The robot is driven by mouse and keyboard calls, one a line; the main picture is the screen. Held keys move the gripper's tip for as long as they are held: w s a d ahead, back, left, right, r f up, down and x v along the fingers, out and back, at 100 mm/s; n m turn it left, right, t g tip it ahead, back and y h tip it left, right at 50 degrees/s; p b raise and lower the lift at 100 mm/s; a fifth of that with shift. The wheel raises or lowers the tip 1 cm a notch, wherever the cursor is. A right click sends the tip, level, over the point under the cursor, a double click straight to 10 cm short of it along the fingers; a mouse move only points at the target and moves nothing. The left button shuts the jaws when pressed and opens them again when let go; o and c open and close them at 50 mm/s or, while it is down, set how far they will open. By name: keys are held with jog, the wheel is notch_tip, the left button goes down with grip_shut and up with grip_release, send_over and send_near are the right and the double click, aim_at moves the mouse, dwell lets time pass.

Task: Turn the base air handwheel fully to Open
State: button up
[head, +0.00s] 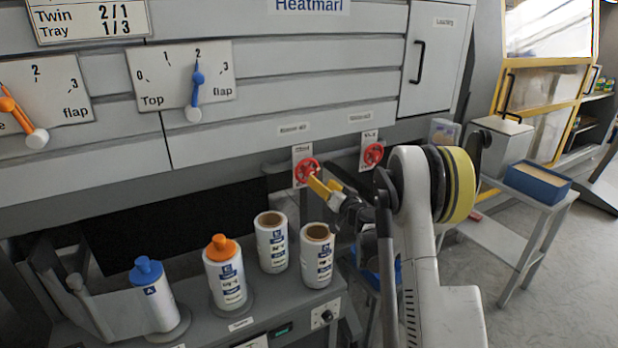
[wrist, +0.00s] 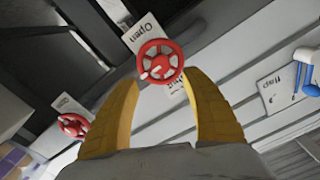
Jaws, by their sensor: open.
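Two red handwheels sit on the machine front, each on a white plate. Their name labels are too small to read, so I cannot tell which is the base air one. My gripper (head: 319,183) is at the left handwheel (head: 308,171), its yellow fingers apart. In the wrist view this handwheel (wrist: 160,62) appears between and just beyond the open fingertips (wrist: 160,78), with "Open" on the plate on one side and a partly hidden word on the other. I cannot tell whether the fingers touch the rim. The right handwheel (head: 373,155) also shows in the wrist view (wrist: 73,125).
Below left, a shelf (head: 262,313) holds several white bottles and cylinders, including an orange-capped bottle (head: 225,275). Above are dial plates with an orange lever (head: 20,118) and a blue lever (head: 196,88). At right stands a table with a blue tray (head: 537,184).

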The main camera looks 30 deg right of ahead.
aim_at(310, 172)
jog(key=w+b, duration=0.1)
jog(key=w, duration=0.6)
jog(key=shift+a, duration=0.15)
jog(key=shift+c, duration=0.2)
jog(key=shift+r, duration=0.1)
jog(key=c, duration=1.2)
jog(key=shift+o, duration=0.2)
